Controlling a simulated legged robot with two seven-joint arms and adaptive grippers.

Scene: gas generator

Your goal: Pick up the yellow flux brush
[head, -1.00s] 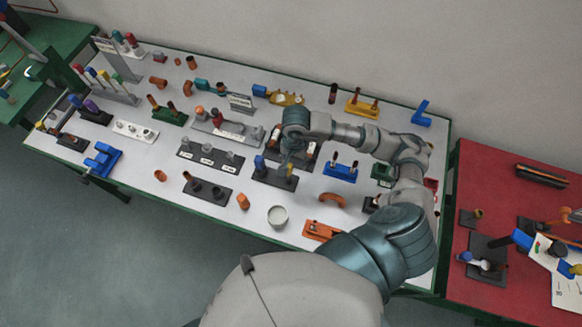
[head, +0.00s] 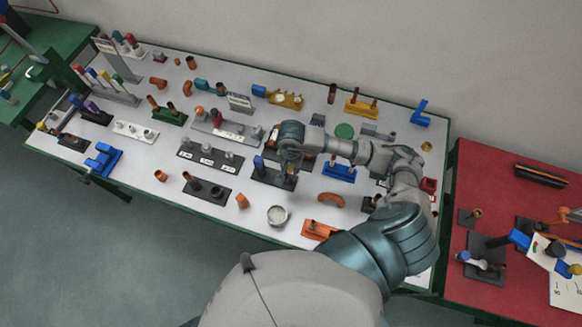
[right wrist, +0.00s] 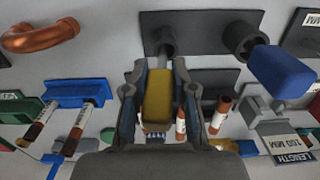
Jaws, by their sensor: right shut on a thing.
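The yellow flux brush (right wrist: 158,95) shows in the right wrist view as a thick yellow handle between my right gripper's fingers (right wrist: 159,82). The fingers are shut on it from both sides. Its metal shank runs to a socket in the dark two-socket holder (right wrist: 205,22); I cannot tell whether its tip is inside. A brush with a blue handle (right wrist: 282,68) stands in the other socket. In the head view my right gripper (head: 288,168) is over the right part of the dark holder (head: 268,176) and mostly hides the yellow brush. The blue handle (head: 258,163) is just left of it.
A blue stand with small tubes (head: 338,172) is to the right. A copper elbow (head: 330,199), a white cup (head: 277,215) and an orange block (head: 318,230) are nearer the front edge. A dark rack (head: 210,157) lies to the left. The table is crowded.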

